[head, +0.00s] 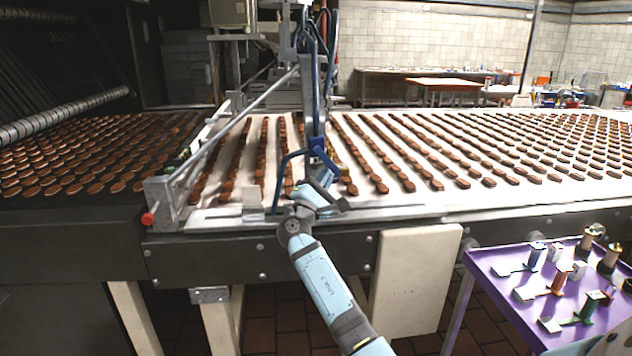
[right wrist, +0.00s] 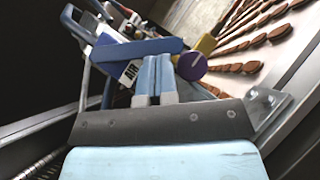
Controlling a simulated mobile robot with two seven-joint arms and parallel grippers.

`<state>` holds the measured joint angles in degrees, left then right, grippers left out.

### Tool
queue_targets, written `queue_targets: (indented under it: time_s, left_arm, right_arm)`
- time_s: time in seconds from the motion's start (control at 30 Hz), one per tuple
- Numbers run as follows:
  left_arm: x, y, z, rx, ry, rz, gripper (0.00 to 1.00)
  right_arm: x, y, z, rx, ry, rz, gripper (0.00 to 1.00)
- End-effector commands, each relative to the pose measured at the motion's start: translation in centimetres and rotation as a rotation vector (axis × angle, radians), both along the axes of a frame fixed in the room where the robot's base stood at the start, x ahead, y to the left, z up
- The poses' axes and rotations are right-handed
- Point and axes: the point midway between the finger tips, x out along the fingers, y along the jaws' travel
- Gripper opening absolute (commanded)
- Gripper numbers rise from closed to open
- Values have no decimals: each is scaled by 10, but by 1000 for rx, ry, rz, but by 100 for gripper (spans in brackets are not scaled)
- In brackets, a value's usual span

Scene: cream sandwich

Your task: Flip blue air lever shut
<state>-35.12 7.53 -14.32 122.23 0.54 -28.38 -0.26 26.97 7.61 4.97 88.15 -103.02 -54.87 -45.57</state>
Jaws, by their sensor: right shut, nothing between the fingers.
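In the head view a small blue part (head: 316,146), likely the lever, shows at the machine's front, partly hidden by my wrist. My right gripper (right wrist: 158,58) is shut and empty, its two light-blue fingers pressed together. The fingertips are right by the bar's lower edge; I cannot tell whether they touch it. In the head view my right gripper (head: 323,174) is at the belt's near edge. My left gripper is out of view.
A purple knob (right wrist: 192,66) and a yellow part (right wrist: 205,44) sit just right of the fingers. Rows of brown biscuits run along the white conveyor (head: 470,198). A metal frame (head: 160,200) stands at left, and a purple table (head: 490,275) with parts at right.

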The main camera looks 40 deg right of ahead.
Motion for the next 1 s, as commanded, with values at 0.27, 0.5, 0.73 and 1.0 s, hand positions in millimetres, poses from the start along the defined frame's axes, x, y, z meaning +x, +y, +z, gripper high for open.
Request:
queue_targets:
  time_s: [0.27,0.5,0.73,1.0]
  left_arm:
    - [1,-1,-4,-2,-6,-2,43]
    - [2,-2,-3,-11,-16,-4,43]
    - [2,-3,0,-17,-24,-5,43]
    - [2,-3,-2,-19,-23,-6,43]
  right_arm:
    - [-9,-17,5,-228,139,-1,0]
    - [-16,-28,14,-419,255,-2,0]
    - [-21,-35,24,-575,351,-1,0]
    - [-23,-40,33,-696,427,-3,0]
